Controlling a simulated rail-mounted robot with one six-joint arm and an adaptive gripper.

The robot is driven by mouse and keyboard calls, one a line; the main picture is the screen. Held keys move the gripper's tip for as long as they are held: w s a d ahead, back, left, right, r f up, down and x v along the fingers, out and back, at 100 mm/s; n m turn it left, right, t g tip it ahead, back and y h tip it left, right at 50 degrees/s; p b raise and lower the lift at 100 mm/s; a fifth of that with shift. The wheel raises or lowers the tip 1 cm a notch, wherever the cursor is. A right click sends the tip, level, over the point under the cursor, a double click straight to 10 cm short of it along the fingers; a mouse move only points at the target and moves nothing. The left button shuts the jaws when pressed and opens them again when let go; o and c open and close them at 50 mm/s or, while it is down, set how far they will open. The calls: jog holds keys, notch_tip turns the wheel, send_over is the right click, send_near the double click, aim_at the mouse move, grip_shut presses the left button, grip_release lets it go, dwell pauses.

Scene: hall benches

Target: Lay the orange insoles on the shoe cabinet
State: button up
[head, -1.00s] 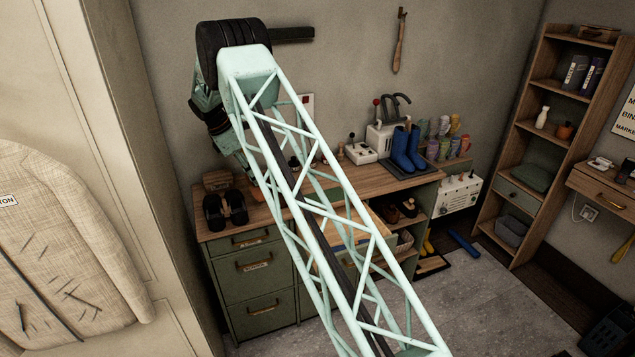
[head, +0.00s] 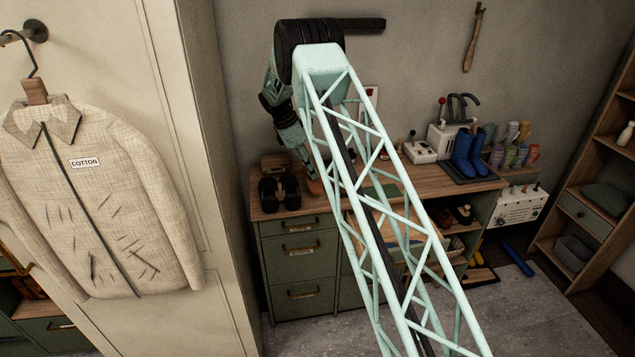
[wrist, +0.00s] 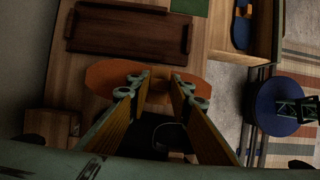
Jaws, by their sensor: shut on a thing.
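An orange insole piece (wrist: 105,76) lies across the tips of my gripper (wrist: 158,88) in the wrist view, on both sides of the fingers. The fingers are shut on it; whether it is one insole or a stacked pair I cannot tell. In the head view, a bit of orange (head: 314,187) shows low by my arm's end, just right of the black shoes, close over the wooden top. The green cabinet (head: 288,254) has drawers, a wooden top and open shelves with shoes. My lattice arm hides its middle. Whether the insole touches the top is unclear.
Black shoes (head: 280,193) and a small brown box (head: 274,160) stand at the top's left end. Blue boots (head: 467,152) stand on a dark tray at its right. A brown tray (wrist: 130,30) lies beyond the fingers. A tall locker (head: 215,200) stands left.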

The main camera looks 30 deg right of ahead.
aim_at(312, 181)
jog(key=shift+f, duration=1.05)
jog(key=shift+f, duration=1.85)
jog(key=shift+f, duration=0.1)
jog(key=o, duration=0.9)
jog(key=v, duration=1.2)
